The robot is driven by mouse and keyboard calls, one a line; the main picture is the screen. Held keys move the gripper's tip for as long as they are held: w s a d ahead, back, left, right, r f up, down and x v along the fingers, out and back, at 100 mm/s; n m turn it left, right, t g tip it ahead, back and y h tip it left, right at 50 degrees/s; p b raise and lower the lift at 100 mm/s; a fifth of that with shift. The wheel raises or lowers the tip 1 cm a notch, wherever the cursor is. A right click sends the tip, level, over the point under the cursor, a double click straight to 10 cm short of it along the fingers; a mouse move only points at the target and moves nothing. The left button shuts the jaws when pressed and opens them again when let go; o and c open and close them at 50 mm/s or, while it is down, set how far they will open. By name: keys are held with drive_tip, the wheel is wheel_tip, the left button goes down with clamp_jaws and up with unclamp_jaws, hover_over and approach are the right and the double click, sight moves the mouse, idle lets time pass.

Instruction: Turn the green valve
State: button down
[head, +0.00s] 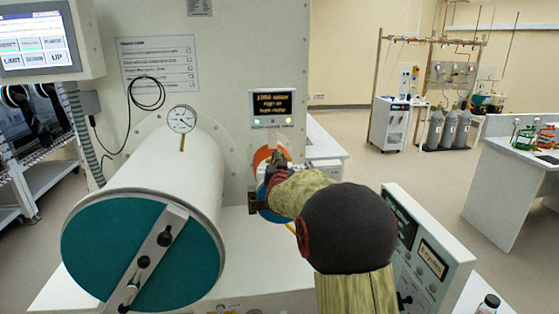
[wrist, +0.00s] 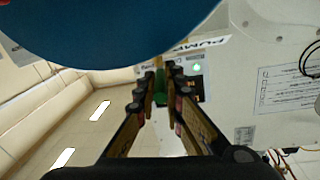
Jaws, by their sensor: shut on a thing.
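In the wrist view, the green valve (wrist: 161,84) shows as a narrow green strip between the fingers of my gripper (wrist: 162,76). The fingers are shut on it, and they hide much of it. In the head view, my gripper (head: 273,170) reaches the glovebox front below a small lit display, and my own arm covers most of it. I cannot make out the green valve in the head view.
A white cylinder with a teal door (head: 85,247) juts out left of my arm. A round gauge (head: 181,119) sits above it. A large blue rounded thing (wrist: 110,30) fills the top of the wrist view. A control box (head: 430,250) stands at right.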

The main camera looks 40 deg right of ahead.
drive_tip(key=w+a+m+g+h+p, duration=0.1)
drive_tip(key=p, duration=0.1)
drive_tip(key=shift+r+m+g+h+p, duration=0.1)
drive_tip(key=shift+m+g+h+p, duration=0.2)
drive_tip(key=shift+g+h, duration=0.1)
drive_tip(key=m+g+h+p, duration=0.1)
drive_tip(key=p, duration=0.1)
drive_tip(key=m+g+p, duration=0.1)
drive_tip(key=p, duration=0.1)
drive_tip(key=shift+w+a+r+h, duration=0.1)
drive_tip(key=shift+w+a+h, duration=0.25)
drive_tip(key=shift+w+h, duration=0.05)
drive_tip(key=m+g+p, duration=0.1)
drive_tip(key=p, duration=0.1)
drive_tip(key=w+g+h+p, duration=0.1)
drive_tip(key=shift+a+m+g+p, duration=0.25)
drive_tip(key=shift+m+g+p, duration=0.15)
drive_tip(key=shift+w+a+f+m+g+h+p, duration=0.1)
drive_tip(key=shift+w+m+g+h+p, duration=0.2)
drive_tip(key=shift+m+g+p, duration=0.35)
drive_tip(key=shift+w+f+m+g+h+p, duration=0.15)
drive_tip(key=shift+m+g+h+p, duration=0.35)
drive_tip(key=shift+g, duration=0.35)
drive_tip(key=c, duration=2)
unclamp_jaws()
drive_tip(key=shift+o, duration=0.6)
